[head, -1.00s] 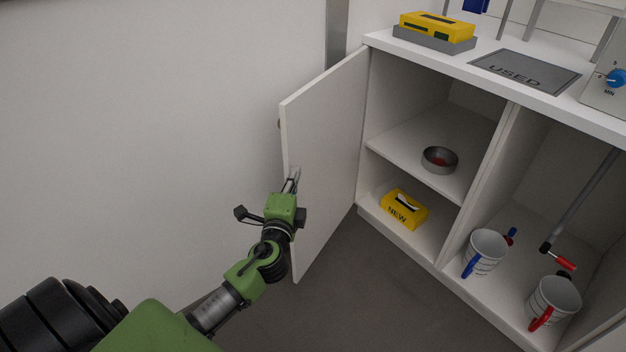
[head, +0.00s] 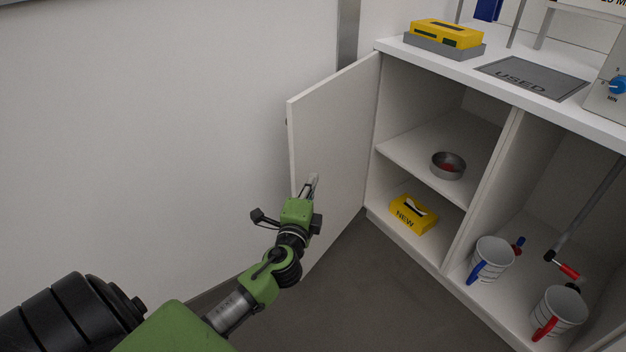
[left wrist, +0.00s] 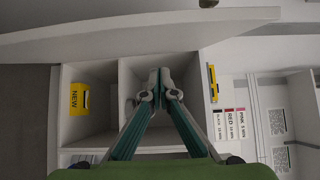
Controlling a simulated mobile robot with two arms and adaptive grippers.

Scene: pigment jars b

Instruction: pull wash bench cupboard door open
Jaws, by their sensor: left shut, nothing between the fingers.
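The white wash bench cupboard door (head: 335,140) stands wide open, swung out to the left from its hinge edge at the cupboard (head: 440,113). My right gripper is not in view.
Inside the cupboard are a metal bowl (head: 448,165) on the shelf, a yellow NEW box (head: 413,214) below, and two mugs (head: 494,260) (head: 560,312) at right. A wall (head: 150,130) lies left of the door. The grey floor (head: 360,280) before the cupboard is clear.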

